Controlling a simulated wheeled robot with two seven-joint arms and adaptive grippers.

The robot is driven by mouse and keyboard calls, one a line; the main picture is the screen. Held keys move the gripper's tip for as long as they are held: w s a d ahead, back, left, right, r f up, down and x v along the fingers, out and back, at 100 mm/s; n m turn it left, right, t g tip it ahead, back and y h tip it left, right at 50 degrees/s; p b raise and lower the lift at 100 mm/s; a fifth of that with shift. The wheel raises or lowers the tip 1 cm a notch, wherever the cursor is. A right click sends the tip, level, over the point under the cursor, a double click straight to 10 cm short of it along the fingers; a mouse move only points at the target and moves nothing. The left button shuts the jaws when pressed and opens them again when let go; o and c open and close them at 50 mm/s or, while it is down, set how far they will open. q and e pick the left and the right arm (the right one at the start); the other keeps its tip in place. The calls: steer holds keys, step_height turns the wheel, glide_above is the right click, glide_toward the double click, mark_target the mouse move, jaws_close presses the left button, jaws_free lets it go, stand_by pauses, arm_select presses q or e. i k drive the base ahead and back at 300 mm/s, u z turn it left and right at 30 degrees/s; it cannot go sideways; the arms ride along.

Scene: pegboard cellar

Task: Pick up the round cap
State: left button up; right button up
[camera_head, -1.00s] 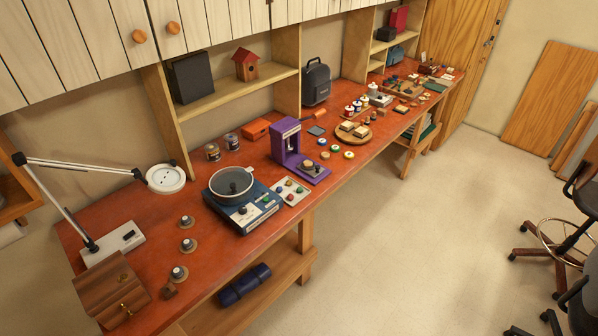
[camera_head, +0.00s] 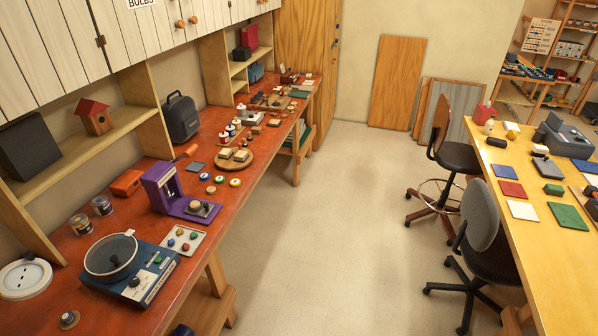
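Neither of my grippers is in view. Several small round cap-like discs lie on the red-brown workbench (camera_head: 150,235): a blue-centred one (camera_head: 204,177), a green-centred one (camera_head: 219,179), a red one (camera_head: 211,190) and one on the right (camera_head: 235,182). A small round knob-like piece (camera_head: 69,319) sits at the bench's lower left. I cannot tell which of these is the round cap.
A purple press (camera_head: 165,185), a blue turntable-like device (camera_head: 130,268), a button tray (camera_head: 183,240) and a round wooden board (camera_head: 232,163) stand on the bench. Pale floor (camera_head: 330,230) lies open to its right. Office chairs (camera_head: 455,155) stand by a yellow table (camera_head: 535,235).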

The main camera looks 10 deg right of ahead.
mark_target(234, 183)
steer(key=z, duration=0.85)
steer(key=i, duration=0.95)
steer(key=z, duration=0.55)
steer(key=i, duration=1.35)
steer(key=u, duration=1.05)
steer(key=i, duration=0.8)
steer(key=u, duration=1)
